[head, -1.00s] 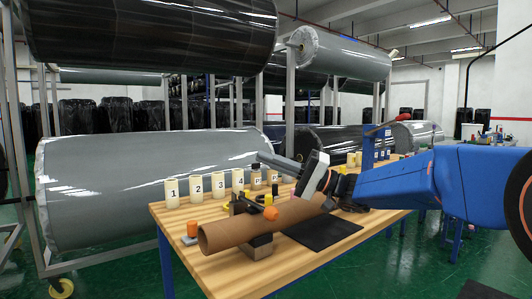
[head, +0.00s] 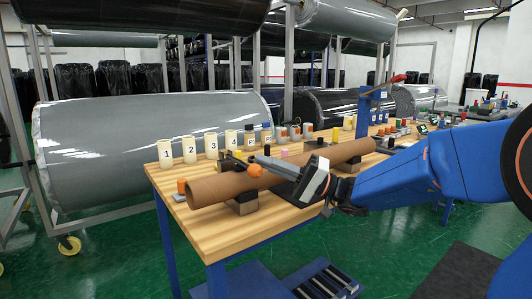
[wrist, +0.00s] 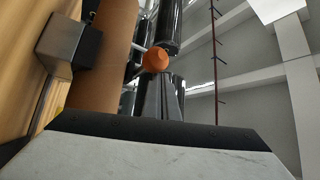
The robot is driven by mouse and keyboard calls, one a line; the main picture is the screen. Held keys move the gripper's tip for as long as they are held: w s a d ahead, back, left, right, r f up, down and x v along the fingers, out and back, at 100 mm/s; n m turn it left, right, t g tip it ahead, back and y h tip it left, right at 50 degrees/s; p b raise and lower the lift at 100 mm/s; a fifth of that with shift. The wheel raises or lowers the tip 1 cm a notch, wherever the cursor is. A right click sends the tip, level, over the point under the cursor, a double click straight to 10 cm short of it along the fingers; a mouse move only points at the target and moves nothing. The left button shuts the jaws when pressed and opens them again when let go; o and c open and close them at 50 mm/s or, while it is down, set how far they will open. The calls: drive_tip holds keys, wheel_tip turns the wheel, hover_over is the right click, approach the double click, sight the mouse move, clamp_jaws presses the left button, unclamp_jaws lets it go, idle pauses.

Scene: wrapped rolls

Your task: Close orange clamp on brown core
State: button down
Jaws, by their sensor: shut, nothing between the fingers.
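The brown core (head: 222,188) is a long cardboard tube lying across the wooden table on dark blocks. The orange clamp shows as a round orange knob (head: 255,170) on the core's upper side, with dark clamp parts beside it; whether its jaws are closed cannot be told. My gripper (head: 262,161) is shut and empty, its fingers pointing left with the tips just above the knob in the head view. In the wrist view the knob (wrist: 156,60) sits just beyond the shut fingers (wrist: 160,80), and the core (wrist: 115,50) runs along their left. Contact cannot be told.
White numbered cylinders (head: 189,149) stand in a row along the table's back edge. A small orange-topped part (head: 181,187) stands beside the core's near end. A grey block (wrist: 70,45) shows beside the core.

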drive_tip(key=shift+f, duration=0.85)
drive_tip(key=shift+s+f, duration=0.1)
drive_tip(key=v, duration=1.7)
drive_tip(key=shift+d+r, duration=0.25)
drive_tip(key=shift+r, duration=0.1)
